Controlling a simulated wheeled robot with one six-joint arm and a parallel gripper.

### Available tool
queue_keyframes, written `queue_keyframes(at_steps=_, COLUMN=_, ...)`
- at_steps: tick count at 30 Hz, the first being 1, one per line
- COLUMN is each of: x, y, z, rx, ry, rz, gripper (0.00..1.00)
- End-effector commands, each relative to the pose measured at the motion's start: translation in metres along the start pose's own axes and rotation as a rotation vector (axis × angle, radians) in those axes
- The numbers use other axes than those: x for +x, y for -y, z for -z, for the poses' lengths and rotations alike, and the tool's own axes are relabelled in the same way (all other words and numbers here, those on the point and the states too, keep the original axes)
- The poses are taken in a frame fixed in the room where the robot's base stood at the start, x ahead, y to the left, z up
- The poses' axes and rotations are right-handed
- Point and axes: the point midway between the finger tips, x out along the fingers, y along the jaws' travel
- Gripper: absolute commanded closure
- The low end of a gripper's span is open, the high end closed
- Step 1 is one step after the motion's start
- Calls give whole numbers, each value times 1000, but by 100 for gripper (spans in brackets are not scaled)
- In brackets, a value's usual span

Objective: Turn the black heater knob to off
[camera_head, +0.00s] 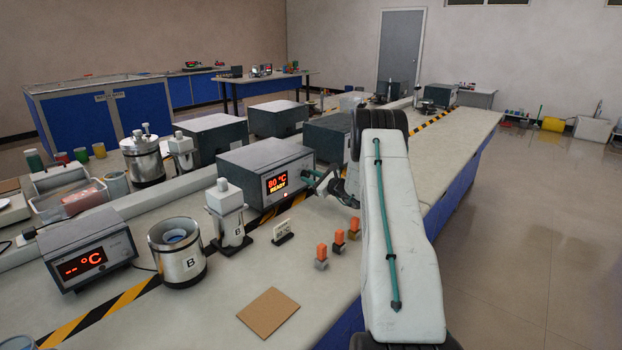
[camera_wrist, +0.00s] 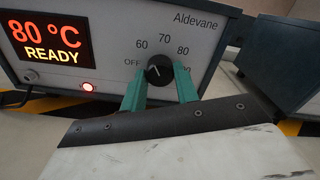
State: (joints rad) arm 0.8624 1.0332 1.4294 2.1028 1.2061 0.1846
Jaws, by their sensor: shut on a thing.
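The heater (camera_head: 240,165) is a grey box with a pale front panel, standing on the bench. Its display reads 80 °C READY in the wrist view (camera_wrist: 45,38), and a red light glows below. The black knob (camera_wrist: 158,69) sits on the panel inside a scale marked OFF, 60, 70, 80 and a partly hidden 90. A pale mark shows on the knob's left part; its exact setting is hard to read. My gripper (camera_wrist: 160,83) has its green fingers on either side of the knob, shut on it. In the head view my gripper (camera_head: 318,183) is at the panel's right side.
The bench's right stretch (camera_head: 455,140) is clear.

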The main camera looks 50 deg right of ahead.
Motion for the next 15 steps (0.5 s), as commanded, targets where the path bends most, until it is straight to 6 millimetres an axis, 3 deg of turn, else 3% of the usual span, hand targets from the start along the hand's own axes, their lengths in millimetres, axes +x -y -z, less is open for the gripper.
queue_keyframes(at_steps=15, x=-1, y=1, z=2, rx=-486, ry=3, rz=-8, gripper=92)
